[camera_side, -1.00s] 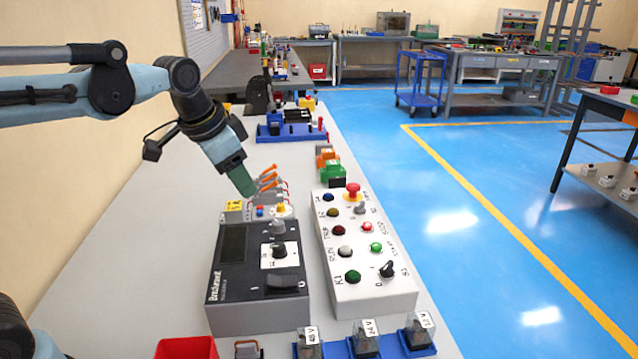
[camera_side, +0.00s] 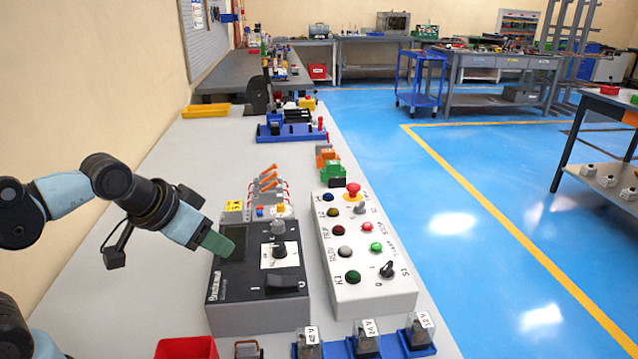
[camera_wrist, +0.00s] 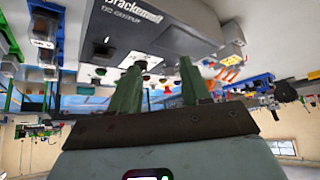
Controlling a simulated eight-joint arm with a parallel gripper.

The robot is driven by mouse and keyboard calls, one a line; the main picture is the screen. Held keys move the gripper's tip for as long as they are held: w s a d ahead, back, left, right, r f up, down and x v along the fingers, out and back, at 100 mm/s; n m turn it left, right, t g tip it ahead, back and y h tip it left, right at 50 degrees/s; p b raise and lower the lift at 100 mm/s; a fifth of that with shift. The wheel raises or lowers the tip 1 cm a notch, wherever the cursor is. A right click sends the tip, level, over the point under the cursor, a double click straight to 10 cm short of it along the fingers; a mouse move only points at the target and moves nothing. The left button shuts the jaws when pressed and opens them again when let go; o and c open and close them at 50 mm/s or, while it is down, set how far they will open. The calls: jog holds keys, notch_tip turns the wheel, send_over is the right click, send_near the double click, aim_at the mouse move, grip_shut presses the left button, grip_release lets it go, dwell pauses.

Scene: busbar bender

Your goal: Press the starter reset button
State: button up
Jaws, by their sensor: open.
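My gripper (camera_side: 216,243) with green fingers is at the left edge of the dark Brackenwell supply box (camera_side: 255,295), tilted down to the right near its display. Behind the box is a small grey unit with a yellow label (camera_side: 234,206). Beside it is a small blue button (camera_side: 260,211). I cannot tell for sure which button is the starter reset.
A white control box (camera_side: 362,300) with several coloured buttons stands to the right. Orange-handled levers (camera_side: 268,178) rise behind the supply box. A red bin (camera_side: 187,348) and clear relays on a blue base (camera_side: 393,346) lie in front.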

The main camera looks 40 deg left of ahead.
grip_shut()
dwell(1.5)
